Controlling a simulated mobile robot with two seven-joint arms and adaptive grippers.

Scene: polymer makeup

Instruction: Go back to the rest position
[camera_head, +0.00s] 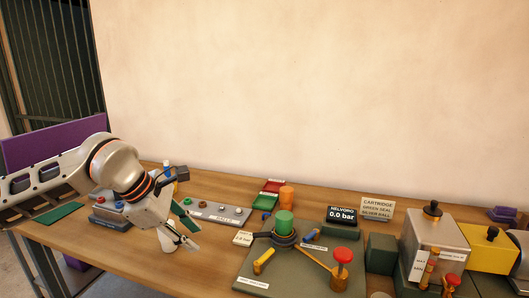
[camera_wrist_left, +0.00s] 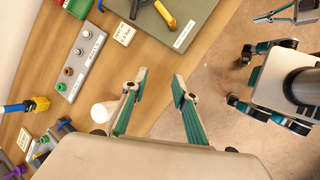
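My left gripper (camera_head: 192,226) hangs low over the left part of the wooden table in the head view. In the left wrist view, the left gripper (camera_wrist_left: 159,84) has its two green-padded fingers spread, with nothing between them. A white, cup-like piece (camera_wrist_left: 103,111) is beside one finger, outside the jaws; in the head view the white piece (camera_head: 170,241) shows just below the gripper. In the left wrist view, what looks like my right gripper (camera_wrist_left: 280,14) is at the top right, away from the table; its opening is too small to judge.
A grey ball rack (camera_head: 225,215) is behind the left gripper. A metal box (camera_head: 436,245) and yellow box (camera_head: 492,250) stand farther right.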

